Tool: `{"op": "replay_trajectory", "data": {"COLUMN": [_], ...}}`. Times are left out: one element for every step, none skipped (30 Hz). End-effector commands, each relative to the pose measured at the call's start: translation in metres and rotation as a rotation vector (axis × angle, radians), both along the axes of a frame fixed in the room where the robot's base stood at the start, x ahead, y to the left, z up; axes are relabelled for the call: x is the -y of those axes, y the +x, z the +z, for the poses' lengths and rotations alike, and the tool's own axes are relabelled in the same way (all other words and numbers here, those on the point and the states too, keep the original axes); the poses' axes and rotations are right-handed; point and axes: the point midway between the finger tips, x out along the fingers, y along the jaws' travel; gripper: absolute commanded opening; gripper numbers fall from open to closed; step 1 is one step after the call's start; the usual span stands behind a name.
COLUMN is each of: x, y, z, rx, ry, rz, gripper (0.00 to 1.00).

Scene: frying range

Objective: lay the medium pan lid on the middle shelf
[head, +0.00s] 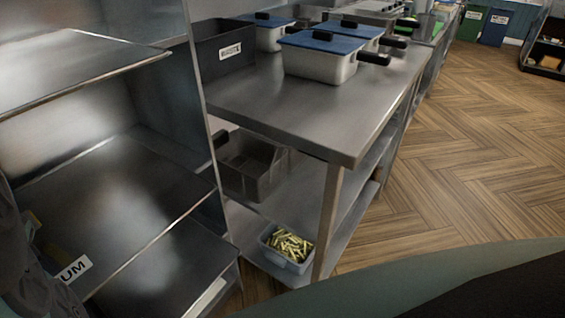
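A steel shelf unit fills the left side of the head view. Its upper shelf (70,65), middle shelf (125,195) and lower shelf (175,265) show bare metal where visible. A white label ending in "UM" (72,270) shows at the lower left, its start hidden behind a dark grey shape that may be part of my arm. Blue lids with black handles cover pans on the steel table, the nearest being this blue lid (305,42). I cannot tell which lid, if any here, is the medium pan lid. My gripper's fingers are not visible.
The steel table (290,115) stands right of the shelf unit. A black labelled bin (222,55) is on it. Below are a dark crate (240,175) and a tub of cut fries (288,248). The wood floor (480,160) at the right is clear.

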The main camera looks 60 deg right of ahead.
Motion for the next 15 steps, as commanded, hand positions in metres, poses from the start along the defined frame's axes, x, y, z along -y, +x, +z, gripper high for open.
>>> {"op": "replay_trajectory", "data": {"x": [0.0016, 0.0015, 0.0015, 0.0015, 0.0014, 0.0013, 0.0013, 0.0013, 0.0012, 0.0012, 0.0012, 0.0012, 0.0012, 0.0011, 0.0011], "y": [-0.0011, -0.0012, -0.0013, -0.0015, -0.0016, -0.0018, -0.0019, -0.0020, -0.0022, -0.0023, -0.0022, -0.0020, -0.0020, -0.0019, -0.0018], "z": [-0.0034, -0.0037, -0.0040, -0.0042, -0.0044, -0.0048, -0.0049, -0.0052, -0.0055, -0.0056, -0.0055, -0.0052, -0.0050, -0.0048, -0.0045], "rx": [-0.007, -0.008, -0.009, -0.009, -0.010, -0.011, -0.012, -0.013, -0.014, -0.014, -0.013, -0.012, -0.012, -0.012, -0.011], "ry": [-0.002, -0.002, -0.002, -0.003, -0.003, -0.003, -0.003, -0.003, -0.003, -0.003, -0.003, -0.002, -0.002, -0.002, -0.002], "rz": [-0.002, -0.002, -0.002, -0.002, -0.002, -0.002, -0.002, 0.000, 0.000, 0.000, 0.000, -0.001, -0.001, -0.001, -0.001], "gripper": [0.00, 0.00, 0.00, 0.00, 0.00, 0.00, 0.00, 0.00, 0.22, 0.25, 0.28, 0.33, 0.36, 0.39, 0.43]}}
